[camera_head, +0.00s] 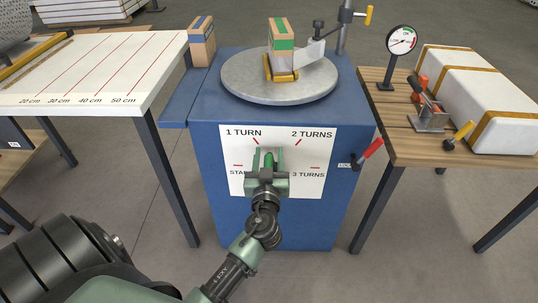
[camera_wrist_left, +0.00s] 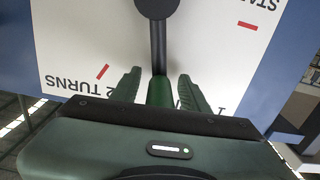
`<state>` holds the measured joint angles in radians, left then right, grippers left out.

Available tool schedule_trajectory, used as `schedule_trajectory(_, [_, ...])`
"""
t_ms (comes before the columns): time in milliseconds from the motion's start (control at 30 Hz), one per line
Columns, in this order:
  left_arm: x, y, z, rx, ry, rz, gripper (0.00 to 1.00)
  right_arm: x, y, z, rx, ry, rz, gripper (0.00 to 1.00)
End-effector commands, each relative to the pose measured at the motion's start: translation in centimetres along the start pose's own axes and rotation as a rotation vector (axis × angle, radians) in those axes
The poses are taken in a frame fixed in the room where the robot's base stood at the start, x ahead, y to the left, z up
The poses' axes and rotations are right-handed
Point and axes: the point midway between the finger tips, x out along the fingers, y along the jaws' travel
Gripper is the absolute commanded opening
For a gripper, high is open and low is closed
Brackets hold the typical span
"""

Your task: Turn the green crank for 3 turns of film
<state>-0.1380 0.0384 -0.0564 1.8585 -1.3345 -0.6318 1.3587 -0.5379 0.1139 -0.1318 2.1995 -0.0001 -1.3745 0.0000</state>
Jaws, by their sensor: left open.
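The green crank handle (camera_head: 269,158) is on the white dial panel (camera_head: 312,144) on the front of a blue cabinet (camera_head: 214,166). In the left wrist view the green handle (camera_wrist_left: 160,91) sits on a black crank arm (camera_wrist_left: 157,48) that runs to a dark hub (camera_wrist_left: 156,8). The handle lies at the top of the dial, between the 1 TURN and 2 TURNS marks. My left gripper (camera_head: 268,156) is open, its fingers on either side of the handle, with a visible gap in the left wrist view. It hides the dial's middle. My right gripper is not in view.
A round turntable (camera_head: 240,86) on the cabinet carries a box (camera_head: 281,48) with green tape. A red lever (camera_head: 371,150) sticks out at the cabinet's right side.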

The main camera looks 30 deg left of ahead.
Motion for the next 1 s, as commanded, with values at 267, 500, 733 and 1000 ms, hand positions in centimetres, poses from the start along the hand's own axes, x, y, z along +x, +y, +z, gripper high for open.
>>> schedule_trajectory(267, [-0.03,0.0,0.01,0.0,0.0,0.0,0.06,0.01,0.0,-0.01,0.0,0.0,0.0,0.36])
schedule_trajectory(500, [-0.04,-0.01,0.01,0.001,0.0,0.0,0.0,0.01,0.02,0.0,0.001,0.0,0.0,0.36])
schedule_trajectory(733, [-0.05,-0.01,0.02,0.001,0.0,0.0,0.0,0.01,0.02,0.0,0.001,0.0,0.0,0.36])
schedule_trajectory(1000, [-0.05,-0.01,0.03,0.001,0.0,0.0,0.0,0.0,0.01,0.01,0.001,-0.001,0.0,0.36])
